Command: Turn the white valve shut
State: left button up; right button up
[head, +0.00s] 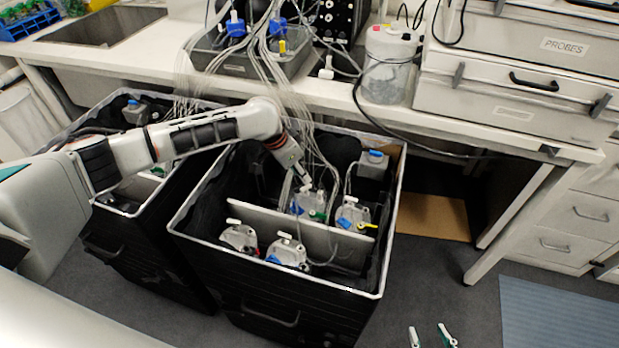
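Several clear chambers with coloured valves stand in the black bin (270,310). White valve handles show on the front left chamber (238,237), the front middle chamber (287,252) and the right chamber (353,213). The back chamber (310,203) has blue and green valves. My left arm reaches in from the left, and my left gripper (304,180) points down at the top of the back chamber. Its fingers are small and partly hidden, so contact and opening are unclear. My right gripper (428,327) is at the bottom edge, with fingertips apart and nothing between them.
A white divider (270,225) crosses the bin. Thin tubes (290,75) hang from a tray (235,62) on the bench into the bins. A second black bin (150,260) stands left. A clear jar (388,65) stands on the bench.

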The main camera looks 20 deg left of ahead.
aim_at(309, 185)
pick_arm(q)
jog(key=b+x, duration=0.1)
jog(key=x, duration=0.4)
jog(key=shift+f, duration=0.35)
jog(key=shift+d+f+b, duration=0.1)
jog(key=shift+f+b, duration=0.15)
jog(key=shift+b, duration=0.1)
jog(key=shift+w+d+f, duration=0.1)
jog(key=shift+w+f, duration=0.1)
grip_shut()
pick_arm(e)
jog(key=shift+s+d+f, duration=0.1)
jog(key=shift+s+f, duration=0.05)
jog(key=shift+f, duration=0.4)
jog(key=shift+s+d+f, duration=0.1)
jog(key=shift+f, duration=0.45)
